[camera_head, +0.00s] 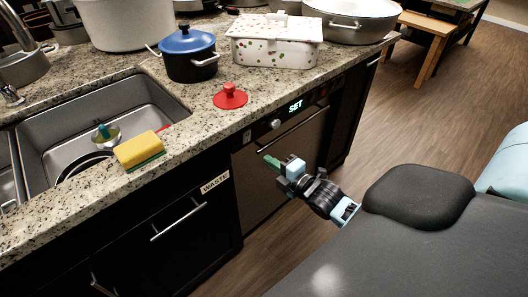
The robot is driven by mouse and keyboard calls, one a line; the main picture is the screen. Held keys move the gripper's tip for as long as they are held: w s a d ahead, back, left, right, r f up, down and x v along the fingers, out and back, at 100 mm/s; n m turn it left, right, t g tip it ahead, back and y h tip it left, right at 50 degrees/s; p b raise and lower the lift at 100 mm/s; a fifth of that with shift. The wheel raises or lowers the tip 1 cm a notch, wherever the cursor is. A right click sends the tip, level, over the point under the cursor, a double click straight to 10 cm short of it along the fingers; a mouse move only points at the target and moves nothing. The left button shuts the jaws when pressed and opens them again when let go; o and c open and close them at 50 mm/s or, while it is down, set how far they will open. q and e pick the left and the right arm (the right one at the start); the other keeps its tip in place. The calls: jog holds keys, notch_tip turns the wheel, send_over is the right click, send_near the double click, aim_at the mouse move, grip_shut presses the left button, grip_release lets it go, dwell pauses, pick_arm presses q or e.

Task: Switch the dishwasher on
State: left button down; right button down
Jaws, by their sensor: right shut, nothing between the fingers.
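The dishwasher (254,178) is built in under the granite counter, with a dark front and a horizontal door handle. Its control panel shows a lit display (296,106) reading "SET" and a round silver knob or button (276,124) to the left of it. The dishwasher door looks closed. My right gripper (279,162) is in front of the dishwasher door, below the control panel. It is shut and empty; I cannot tell whether it touches the door. My left gripper is not in view.
The counter (207,127) juts out above the dishwasher. On it are a blue-lidded pot (190,62), a red lid (230,97), a dotted white container (272,52) and a yellow sponge (140,150) by the sink (60,122).

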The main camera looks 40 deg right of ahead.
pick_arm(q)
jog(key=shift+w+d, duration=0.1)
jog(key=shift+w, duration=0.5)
pick_arm(e)
jog(key=s+f, duration=0.1)
jog(key=s, duration=0.5)
jog(key=shift+d, duration=0.3)
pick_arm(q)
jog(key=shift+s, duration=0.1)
